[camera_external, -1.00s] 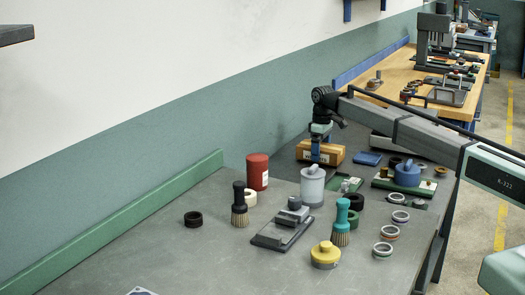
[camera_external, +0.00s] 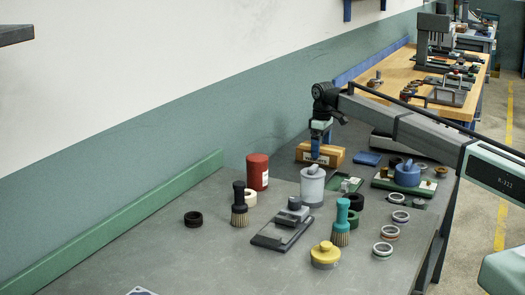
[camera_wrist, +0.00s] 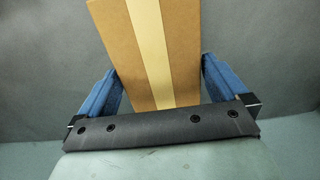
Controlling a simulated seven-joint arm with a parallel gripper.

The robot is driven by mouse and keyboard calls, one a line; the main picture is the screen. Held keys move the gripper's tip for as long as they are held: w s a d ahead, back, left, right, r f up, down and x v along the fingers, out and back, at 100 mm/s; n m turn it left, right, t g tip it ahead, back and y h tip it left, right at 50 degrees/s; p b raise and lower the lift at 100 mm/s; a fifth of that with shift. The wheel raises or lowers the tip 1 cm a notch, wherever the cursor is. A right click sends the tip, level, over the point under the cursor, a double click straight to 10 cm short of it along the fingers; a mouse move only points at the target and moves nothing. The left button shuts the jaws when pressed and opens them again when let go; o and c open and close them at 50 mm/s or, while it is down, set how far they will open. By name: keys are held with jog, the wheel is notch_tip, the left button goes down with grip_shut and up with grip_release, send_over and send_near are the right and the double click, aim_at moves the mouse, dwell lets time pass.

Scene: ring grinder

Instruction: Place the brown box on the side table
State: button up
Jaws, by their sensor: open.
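The brown box (camera_external: 333,155), cardboard with a paler tape strip, lies on the grey workbench near the wall. My gripper (camera_external: 316,152) is above it, pointing down, with its blue fingers at the box. In the wrist view the box (camera_wrist: 128,45) is between the two spread fingers of my gripper (camera_wrist: 162,70), with gaps visible beside it. The gripper is open. The far finger is mostly hidden in the external view. A wooden-topped table (camera_external: 398,82) stands behind the bench; I cannot tell whether it is the side table.
Near the box are a blue flat item (camera_external: 367,159), a grey canister (camera_external: 312,186) and a blue-topped part (camera_external: 407,174). A red can (camera_external: 257,171), brushes and several rings stand closer. Tools crowd the wooden table's right side. The bench's front left is mostly clear.

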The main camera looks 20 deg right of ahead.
aim_at(321, 148)
notch_tip(321, 148, up, 10)
jog(key=shift+r, duration=0.15)
dwell(0.7)
